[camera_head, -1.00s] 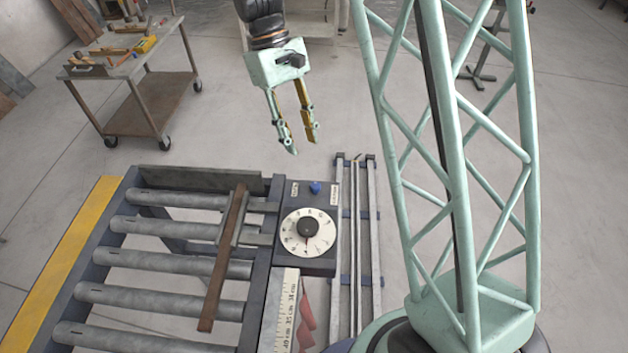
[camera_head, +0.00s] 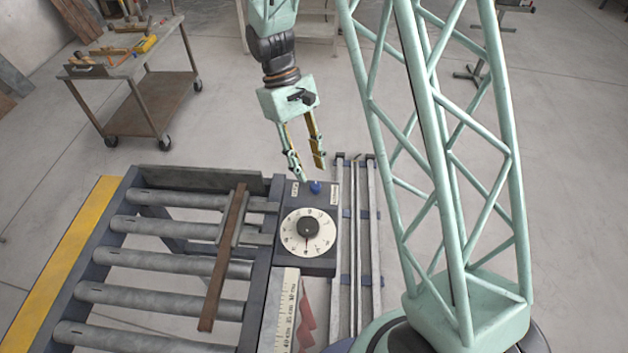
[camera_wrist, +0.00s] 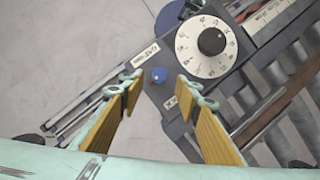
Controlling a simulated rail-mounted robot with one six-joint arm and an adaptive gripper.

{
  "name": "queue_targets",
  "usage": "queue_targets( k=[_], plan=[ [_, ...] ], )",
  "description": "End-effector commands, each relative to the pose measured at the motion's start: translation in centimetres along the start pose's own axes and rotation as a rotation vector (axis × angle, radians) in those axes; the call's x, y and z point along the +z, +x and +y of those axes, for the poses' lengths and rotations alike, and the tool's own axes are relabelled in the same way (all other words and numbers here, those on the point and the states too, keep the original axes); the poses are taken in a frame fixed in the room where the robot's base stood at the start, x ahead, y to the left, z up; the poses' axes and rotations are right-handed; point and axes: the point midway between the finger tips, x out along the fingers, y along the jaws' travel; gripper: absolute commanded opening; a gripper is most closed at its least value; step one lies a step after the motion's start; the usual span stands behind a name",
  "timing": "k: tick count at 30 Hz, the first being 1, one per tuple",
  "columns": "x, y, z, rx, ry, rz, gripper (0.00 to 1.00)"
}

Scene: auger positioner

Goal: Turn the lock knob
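A small blue knob (camera_head: 315,187) sits on the dark control box, above the white dial. I take it as the lock knob; its small labels are too blurred to read. It also shows in the wrist view (camera_wrist: 159,75), between my fingertips in the picture. My gripper (camera_head: 309,173) is open and empty, its fingers pointing down above the knob, with a gap that I cannot measure. In the wrist view my gripper (camera_wrist: 159,80) shows two spread yellow-padded fingers. The knob looks untouched.
The white numbered dial (camera_head: 292,240) with a black centre knob (camera_wrist: 212,41) is on the same box. A roller conveyor (camera_head: 180,264) with a brown bar (camera_head: 222,262) lies left, rails (camera_head: 375,240) right. A tool cart (camera_head: 150,100) stands at the back left.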

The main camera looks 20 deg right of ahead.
Motion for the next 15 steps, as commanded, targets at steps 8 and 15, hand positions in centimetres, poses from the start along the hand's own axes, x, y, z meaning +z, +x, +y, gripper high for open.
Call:
queue_targets(
  k=[8,15],
  plan=[
    [0.1,3.5,0.0,0.000,-0.001,-0.003,0.31],
    [0.0,5.0,0.0,0.000,-0.001,-0.001,0.31]
  ],
)
